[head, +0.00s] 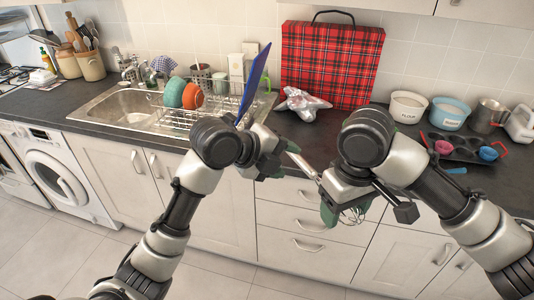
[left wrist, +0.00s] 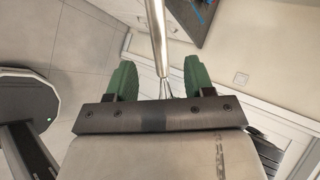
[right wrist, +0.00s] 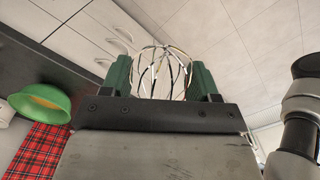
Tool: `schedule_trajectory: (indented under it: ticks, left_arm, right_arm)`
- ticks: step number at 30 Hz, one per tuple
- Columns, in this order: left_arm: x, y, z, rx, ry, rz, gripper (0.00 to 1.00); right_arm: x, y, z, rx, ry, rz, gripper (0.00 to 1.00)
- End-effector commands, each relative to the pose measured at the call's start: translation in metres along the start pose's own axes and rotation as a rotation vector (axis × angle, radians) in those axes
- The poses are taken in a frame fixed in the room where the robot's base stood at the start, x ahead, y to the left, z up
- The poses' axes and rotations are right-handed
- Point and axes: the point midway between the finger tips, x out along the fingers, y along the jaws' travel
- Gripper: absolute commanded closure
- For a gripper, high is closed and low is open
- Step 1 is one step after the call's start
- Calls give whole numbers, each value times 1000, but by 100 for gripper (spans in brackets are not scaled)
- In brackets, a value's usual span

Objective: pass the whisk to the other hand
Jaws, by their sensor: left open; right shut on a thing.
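The whisk has a metal handle (head: 303,165) and a wire head, and it spans the gap between my two grippers in front of the counter. My right gripper (head: 346,210) is shut on the whisk at its wire end. The wire loops (right wrist: 162,68) bulge between its green fingers in the right wrist view. My left gripper (head: 281,160) is open at the other end of the whisk. In the left wrist view the handle (left wrist: 158,40) runs between the open green fingers (left wrist: 158,80), with a gap on each side. Part of the whisk is hidden by my right gripper.
Behind are a sink (head: 115,108), a dish rack (head: 185,120) with bowls and a blue board (head: 256,78), and a red plaid bag (head: 330,62). Canisters (head: 407,107) and a muffin tray (head: 463,149) stand at the right. Drawers (head: 300,222) lie below; the floor in front is clear.

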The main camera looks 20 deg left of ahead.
Motion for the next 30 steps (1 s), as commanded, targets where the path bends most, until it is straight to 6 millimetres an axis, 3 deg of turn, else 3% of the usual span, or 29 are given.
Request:
schedule_trajectory:
  ticks: [3,9,23,30]
  left_arm:
    - [24,0,0,-6,3,0,47]
    - [51,0,0,-3,1,0,47]
    - [62,0,0,-1,-1,0,47]
    - [62,0,0,-2,-1,0,84]
  right_arm:
    - [0,0,0,0,0,0,61]
    - [0,0,0,0,0,0,61]
    - [0,0,0,0,0,0,61]
    - [0,0,0,0,0,0,61]
